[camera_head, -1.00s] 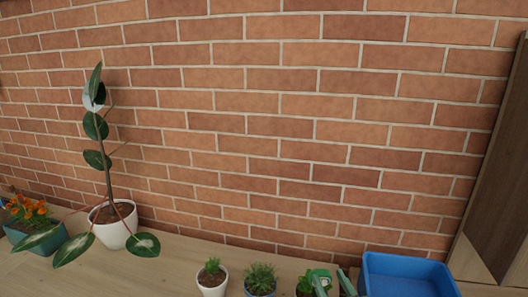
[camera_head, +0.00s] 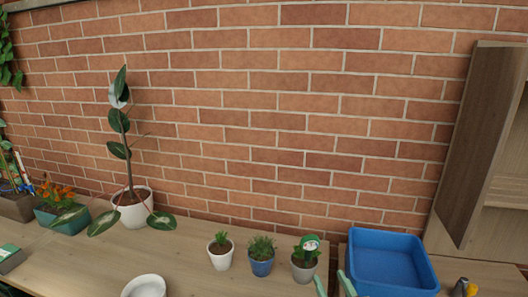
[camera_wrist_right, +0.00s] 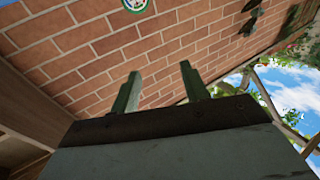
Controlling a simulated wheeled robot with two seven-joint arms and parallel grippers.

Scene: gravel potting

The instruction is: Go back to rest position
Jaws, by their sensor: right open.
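My right gripper (camera_head: 333,285) shows at the bottom edge of the head view, its two green fingers apart and nothing between them. It stands in front of the grey pot (camera_head: 304,268), which holds a small plant and a round green-and-white tag (camera_head: 310,243). In the right wrist view the open fingers (camera_wrist_right: 160,72) point at the brick wall, with empty space between them. My left gripper is not in view.
A blue bin (camera_head: 388,262) stands right of the gripper. A white pot (camera_head: 220,258) and a blue pot (camera_head: 262,265) stand to the left. A tall plant in a white pot (camera_head: 133,212) and a white bowl (camera_head: 146,287) are farther left. A wooden cabinet (camera_head: 465,150) stands at right.

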